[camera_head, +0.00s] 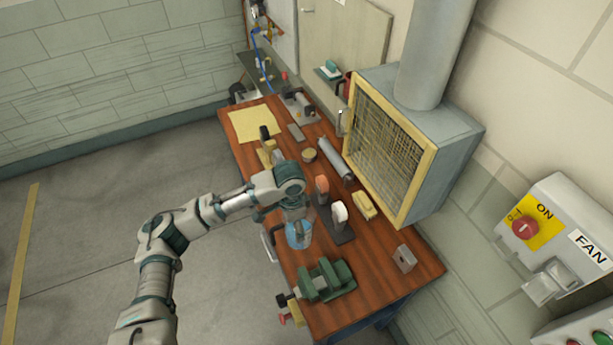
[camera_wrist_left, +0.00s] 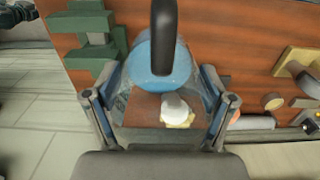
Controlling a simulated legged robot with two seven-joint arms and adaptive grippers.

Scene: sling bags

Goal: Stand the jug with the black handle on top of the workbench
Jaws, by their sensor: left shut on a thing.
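The jug (camera_head: 298,236) is clear blue, with a black handle (camera_wrist_left: 164,25) that shows in the wrist view. My left gripper (camera_head: 296,212) is shut on the jug, with one finger on each side of its body in the wrist view (camera_wrist_left: 160,103). In the head view the jug is over the front edge area of the wooden workbench (camera_head: 388,285). I cannot tell whether its base touches the top. The gripper hides the upper part of the jug in the head view. My right gripper is not in view.
A green vise (camera_head: 325,280) stands close to the jug, towards the near end. White-topped (camera_head: 339,212) and orange-topped (camera_head: 322,185) tools stand behind the jug. A grey block (camera_head: 404,258) lies at the right. A yellow-framed fan box (camera_head: 395,150) borders the back edge.

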